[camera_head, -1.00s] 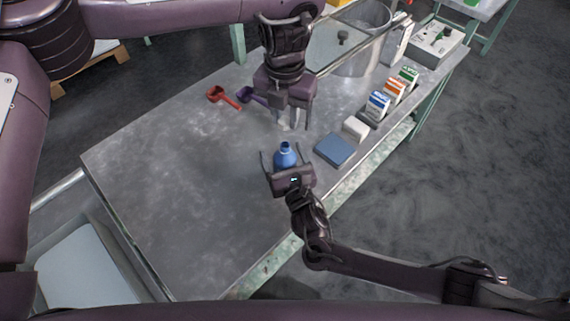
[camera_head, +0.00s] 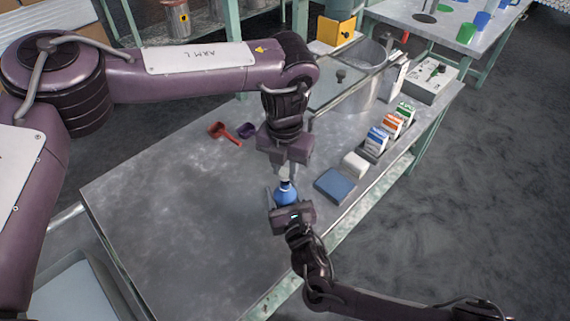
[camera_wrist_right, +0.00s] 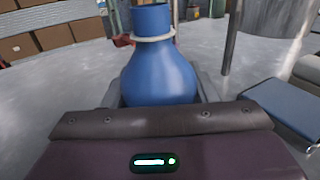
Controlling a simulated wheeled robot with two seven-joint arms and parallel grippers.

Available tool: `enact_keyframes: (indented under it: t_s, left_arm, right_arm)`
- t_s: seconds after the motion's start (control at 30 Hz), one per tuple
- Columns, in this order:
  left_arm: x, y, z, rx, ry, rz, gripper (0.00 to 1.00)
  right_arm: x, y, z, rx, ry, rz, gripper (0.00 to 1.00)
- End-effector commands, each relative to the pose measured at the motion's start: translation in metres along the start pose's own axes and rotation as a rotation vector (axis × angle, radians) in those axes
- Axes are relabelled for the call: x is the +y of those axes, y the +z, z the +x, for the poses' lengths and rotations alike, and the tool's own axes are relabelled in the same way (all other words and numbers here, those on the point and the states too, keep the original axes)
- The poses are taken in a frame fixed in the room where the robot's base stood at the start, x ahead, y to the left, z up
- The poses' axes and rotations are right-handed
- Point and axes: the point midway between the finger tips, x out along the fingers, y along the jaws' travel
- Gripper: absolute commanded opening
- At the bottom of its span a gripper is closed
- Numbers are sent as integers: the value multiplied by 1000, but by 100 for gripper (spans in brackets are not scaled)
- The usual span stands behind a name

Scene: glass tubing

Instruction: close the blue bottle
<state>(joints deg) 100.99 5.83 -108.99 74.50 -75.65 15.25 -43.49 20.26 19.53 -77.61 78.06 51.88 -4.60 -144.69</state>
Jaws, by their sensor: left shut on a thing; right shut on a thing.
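The blue bottle (camera_head: 286,196) stands upright near the front edge of the grey table. It fills the middle of the right wrist view (camera_wrist_right: 157,75), with a pale ring (camera_wrist_right: 152,39) around its neck. My right gripper (camera_head: 289,201) is shut on the bottle, one finger on each side of its body. My left gripper (camera_head: 285,171) points down just above the bottle's neck. It is shut on a small pale piece (camera_head: 284,174), mostly hidden between its fingers. I cannot tell whether this piece touches the bottle's mouth.
A blue box (camera_head: 334,185) and a white block (camera_head: 355,164) lie right of the bottle. Several small cartons (camera_head: 376,140) stand beyond. The table's left part is clear.

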Motion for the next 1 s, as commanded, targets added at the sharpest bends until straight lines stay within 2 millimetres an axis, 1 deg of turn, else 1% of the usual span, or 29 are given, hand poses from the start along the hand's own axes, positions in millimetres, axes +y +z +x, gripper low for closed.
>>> enact_keyframes:
  t_s: [0.07, 0.57, 0.9, 1.0]
  left_arm:
    - [0, 0, 3, 0, 0, 0, 5]
    - [0, 0, 4, -1, 0, 1, 5]
    - [-1, 0, 20, 0, -1, 1, 5]
    - [-1, 0, 21, -1, -1, 1, 5]
  right_arm:
    - [0, 0, 0, 1, 0, 0, 12]
    - [0, 0, 0, 1, 0, 0, 12]
    - [0, 0, 0, 1, 0, 0, 12]
    - [0, 0, 0, 1, 0, 0, 12]
